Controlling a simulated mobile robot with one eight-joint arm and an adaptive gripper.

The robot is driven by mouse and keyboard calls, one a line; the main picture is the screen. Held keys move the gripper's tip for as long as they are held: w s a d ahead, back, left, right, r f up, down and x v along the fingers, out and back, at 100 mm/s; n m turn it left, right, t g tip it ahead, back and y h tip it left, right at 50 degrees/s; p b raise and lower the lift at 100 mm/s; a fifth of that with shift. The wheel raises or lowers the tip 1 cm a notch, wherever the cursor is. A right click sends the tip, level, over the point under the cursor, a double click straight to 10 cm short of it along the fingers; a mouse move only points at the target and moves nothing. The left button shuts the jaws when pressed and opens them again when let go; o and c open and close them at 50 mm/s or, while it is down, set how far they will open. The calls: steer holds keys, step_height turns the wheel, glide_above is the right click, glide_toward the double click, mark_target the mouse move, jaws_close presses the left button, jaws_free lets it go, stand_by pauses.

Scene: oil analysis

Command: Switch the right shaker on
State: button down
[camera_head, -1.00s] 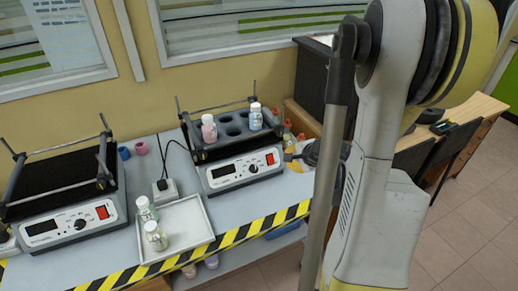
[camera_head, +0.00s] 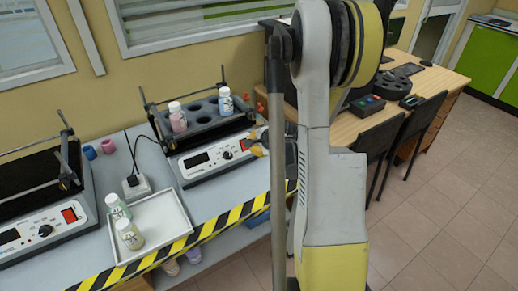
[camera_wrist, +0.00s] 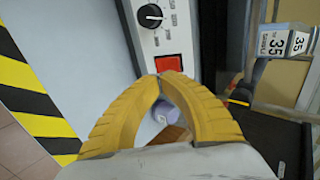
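The right shaker (camera_head: 190,171) has a white front panel with a dark display, a black knob and a red switch. Its grey rack holds a pink bottle (camera_head: 178,118) and a blue bottle (camera_head: 225,103). In the wrist view, the red switch (camera_wrist: 169,64) is just beyond my fingertips, beside the knob (camera_wrist: 151,16). My gripper (camera_wrist: 162,80) has yellow fingers with the tips together and nothing visible between them. In the head view, my gripper (camera_head: 258,147) is at the panel's right end, partly behind my arm. I cannot tell whether the tips touch the switch.
The left shaker (camera_head: 50,236) stands at the left with an empty dark platform. A wooden desk (camera_head: 345,127) with chairs is at the right.

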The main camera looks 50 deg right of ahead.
steer(key=w, duration=0.2)
steer(key=w+f+b, duration=0.1)
steer(key=shift+w+d+f, duration=0.1)
steer(key=shift+w+d, duration=0.1)
steer(key=shift+d, duration=0.2)
